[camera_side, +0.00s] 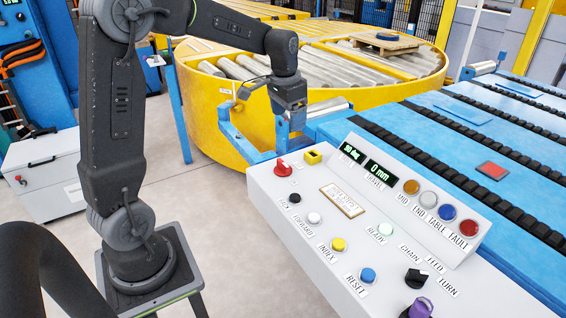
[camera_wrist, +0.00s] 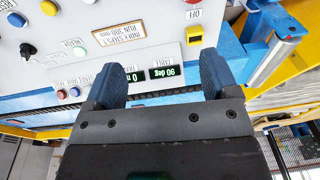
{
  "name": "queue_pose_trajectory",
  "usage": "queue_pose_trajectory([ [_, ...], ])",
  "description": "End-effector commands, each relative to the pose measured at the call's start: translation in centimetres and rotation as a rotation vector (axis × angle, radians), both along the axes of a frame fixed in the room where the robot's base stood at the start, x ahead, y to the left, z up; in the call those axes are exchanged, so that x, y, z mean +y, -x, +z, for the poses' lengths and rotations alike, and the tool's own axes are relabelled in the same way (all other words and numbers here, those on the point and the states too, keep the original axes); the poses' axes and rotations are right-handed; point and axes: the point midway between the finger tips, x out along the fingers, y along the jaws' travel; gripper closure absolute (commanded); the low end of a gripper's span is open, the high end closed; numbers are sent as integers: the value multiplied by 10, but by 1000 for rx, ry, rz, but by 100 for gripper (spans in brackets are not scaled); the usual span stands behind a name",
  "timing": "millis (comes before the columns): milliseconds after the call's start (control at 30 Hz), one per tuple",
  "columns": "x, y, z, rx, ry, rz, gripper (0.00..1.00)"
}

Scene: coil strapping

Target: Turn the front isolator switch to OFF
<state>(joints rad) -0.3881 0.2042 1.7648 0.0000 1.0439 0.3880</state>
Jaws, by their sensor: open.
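The red rotary switch (camera_side: 283,168) sits at the far left corner of the sloped white control panel (camera_side: 300,205) in the side view. In the wrist view the red switch (camera_wrist: 193,2) is cut off by the top edge, beside an upside-down OFF label (camera_wrist: 192,14). My gripper (camera_side: 296,122) hangs above and behind that corner, apart from the switch. In the wrist view my gripper (camera_wrist: 160,75) has its two blue fingers spread wide with nothing between them. The switch's exact pointing angle is too small to tell.
A yellow square piece (camera_side: 313,157) stands beside the red switch. The raised display housing (camera_side: 400,195) carries lamps and readouts. Several buttons and a black selector knob (camera_side: 417,278) sit on the panel. A blue conveyor (camera_side: 480,130) and yellow turntable (camera_side: 215,125) lie behind.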

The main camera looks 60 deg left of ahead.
Motion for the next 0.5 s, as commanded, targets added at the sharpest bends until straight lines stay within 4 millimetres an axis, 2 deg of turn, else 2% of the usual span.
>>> queue_pose_trajectory([
  [33,20,-11,-16,33,11,6,15],
  [100,42,-22,-33,61,21,6,11],
  [200,65,-31,-54,94,36,4,11],
  [333,83,-36,-69,114,46,1,11],
  [500,87,-38,-81,122,50,0,11],
])
